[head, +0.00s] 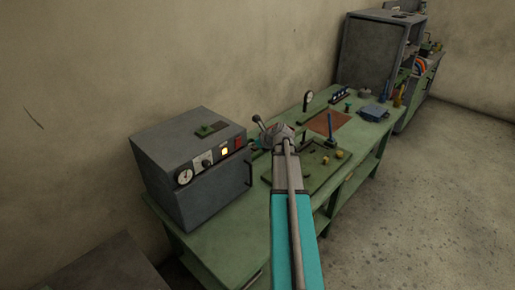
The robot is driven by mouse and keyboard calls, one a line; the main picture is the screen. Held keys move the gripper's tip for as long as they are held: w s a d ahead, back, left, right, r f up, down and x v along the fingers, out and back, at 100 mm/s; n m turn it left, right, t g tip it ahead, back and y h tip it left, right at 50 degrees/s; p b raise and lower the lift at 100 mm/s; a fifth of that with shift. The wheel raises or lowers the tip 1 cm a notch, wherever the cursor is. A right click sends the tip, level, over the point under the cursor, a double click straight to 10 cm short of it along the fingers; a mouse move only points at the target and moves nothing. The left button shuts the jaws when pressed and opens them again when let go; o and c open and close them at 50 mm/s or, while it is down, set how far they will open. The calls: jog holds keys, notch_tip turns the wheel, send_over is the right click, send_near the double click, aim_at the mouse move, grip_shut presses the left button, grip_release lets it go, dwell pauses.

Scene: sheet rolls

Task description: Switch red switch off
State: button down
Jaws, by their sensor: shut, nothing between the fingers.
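A grey machine box (210,190) stands on the left end of the green bench. Its upper front panel carries a red switch (239,142) at the right end, beside a lit yellow lamp (224,151). The switch's exact position is too small to tell. My gripper (254,146) is shut and empty, just right of the red switch. My arm partly hides it, and I cannot tell whether it touches the switch.
The panel also has a dial gauge (185,177) and a knob (206,162). A green piece (210,129) lies on the box. Right along the bench (215,246) are a tray with small parts, a brown mat (327,123) and a blue item (374,112). Floor at right is clear.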

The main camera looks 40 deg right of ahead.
aim_at(239, 142)
jog(key=shift+w+a+f, duration=0.15)
jog(key=shift+w+a, duration=0.05)
jog(key=shift+w, duration=1.15)
jog(key=shift+w+a+f, duration=0.15)
jog(key=shift+w, duration=1.2)
